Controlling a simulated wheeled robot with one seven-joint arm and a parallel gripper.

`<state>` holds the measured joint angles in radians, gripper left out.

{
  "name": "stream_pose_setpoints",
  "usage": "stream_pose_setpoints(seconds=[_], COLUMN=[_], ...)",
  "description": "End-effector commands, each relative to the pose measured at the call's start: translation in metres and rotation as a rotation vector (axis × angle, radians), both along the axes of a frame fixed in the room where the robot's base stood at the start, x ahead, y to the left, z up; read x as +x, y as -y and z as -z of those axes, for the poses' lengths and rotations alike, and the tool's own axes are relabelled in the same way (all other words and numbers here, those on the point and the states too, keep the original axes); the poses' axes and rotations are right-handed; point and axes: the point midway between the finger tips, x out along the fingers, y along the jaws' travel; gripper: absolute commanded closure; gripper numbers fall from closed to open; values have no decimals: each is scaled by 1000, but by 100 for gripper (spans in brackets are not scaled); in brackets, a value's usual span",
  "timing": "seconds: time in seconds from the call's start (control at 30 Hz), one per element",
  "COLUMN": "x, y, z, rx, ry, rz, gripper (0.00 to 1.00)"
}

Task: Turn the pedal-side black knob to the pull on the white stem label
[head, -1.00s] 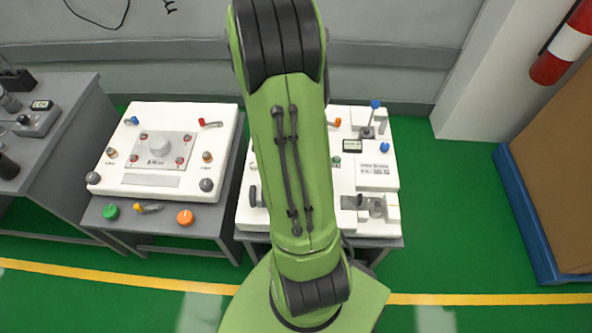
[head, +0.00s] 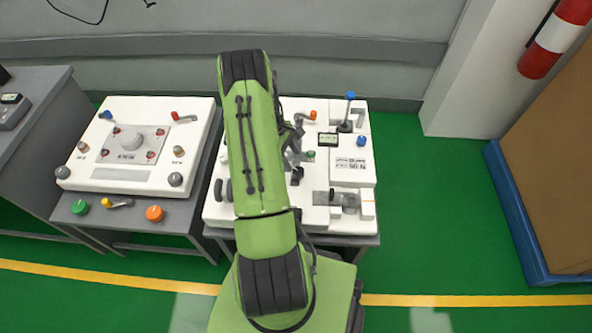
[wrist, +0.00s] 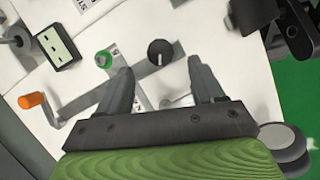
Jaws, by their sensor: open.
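A round black knob (wrist: 159,52) with a white pointer line shows in the wrist view, on the white panel just beyond my fingertips. My gripper (wrist: 158,78) is open, one finger to each side below the knob in the picture, with nothing between them. Small printed labels lie near the knob, but their words are too small to read. In the head view my gripper (head: 296,145) is over the middle of the right cart's white top (head: 268,217).
In the wrist view a green-ringed knob (wrist: 103,59), a small display (wrist: 57,45) and an orange-ended lever (wrist: 31,100) are on the left. Grey discs (wrist: 284,142) are at lower right. In the head view a blue-topped lever (head: 350,97) stands at back right; another cart (head: 130,182) is at left.

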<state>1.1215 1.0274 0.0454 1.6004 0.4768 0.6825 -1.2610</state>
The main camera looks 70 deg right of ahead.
Motion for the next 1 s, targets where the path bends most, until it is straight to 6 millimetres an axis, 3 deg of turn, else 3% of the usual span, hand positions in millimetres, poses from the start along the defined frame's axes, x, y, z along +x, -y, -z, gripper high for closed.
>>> stream_pose_setpoints(seconds=[0.1,0.23,0.6,0.93,1.0], x=[-11,-19,-22,-22,-22], y=[-2,-3,-2,-2,-2], z=[29,48,55,54,54], rx=[3,2,-1,-1,0], ry=[-1,1,0,1,1], rz=[2,1,1,0,1], gripper=[33,33,34,85,89])
